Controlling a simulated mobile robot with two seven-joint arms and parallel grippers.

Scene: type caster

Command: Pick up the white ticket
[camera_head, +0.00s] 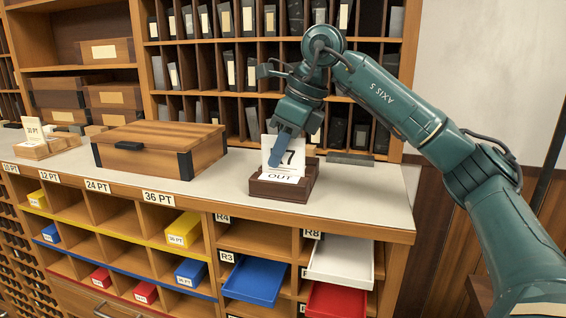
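A white ticket (296,159) with a dark number, of which a 7 shows, stands upright in a small dark wooden holder (284,190) marked OUT on the counter. My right gripper (283,150) comes from above right, and its blue finger lies across the front of the ticket, hiding part of its print. I cannot tell whether a finger is behind the ticket or whether the gripper is closed on it. The ticket's lower edge is still within the holder. Another white card (33,130) stands in a light wooden holder at the far left. My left gripper is not in view.
A wooden case (160,146) with dark corners stands left of the holder. Upright pigeonholes (230,60) rise behind the counter. Below are cubbies with blue (255,279), white (341,262) and red (336,300) trays.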

